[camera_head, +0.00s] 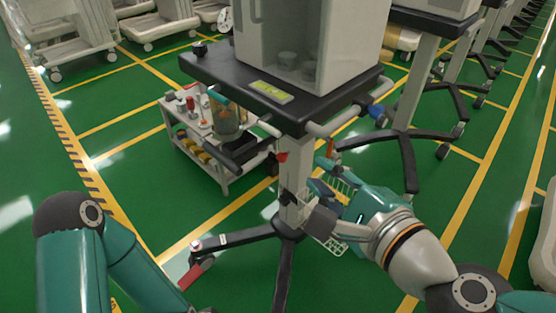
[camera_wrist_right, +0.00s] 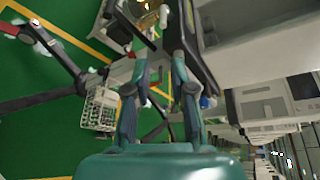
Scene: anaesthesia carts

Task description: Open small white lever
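A short white lever-like piece (camera_head: 268,128) sticks out under the front edge of the cart's black top (camera_head: 290,110). I cannot be certain that it is the small white lever. A small white piece (camera_wrist_right: 163,17) also shows beyond the fingertips in the right wrist view, but I cannot tell if it is the same part. My right gripper (camera_head: 307,181) is below the black top, close to the cart's column. In the right wrist view my right gripper (camera_wrist_right: 160,60) has its fingers apart with nothing held between them. My left arm shows at the lower left; its gripper is out of frame.
A white wire basket (camera_head: 325,238) hangs beside the column, close to my right gripper. A white side handle (camera_head: 335,122) sticks out at the right. A low trolley (camera_head: 215,150) with bottles stands behind at the left. The green floor at the left is mostly clear.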

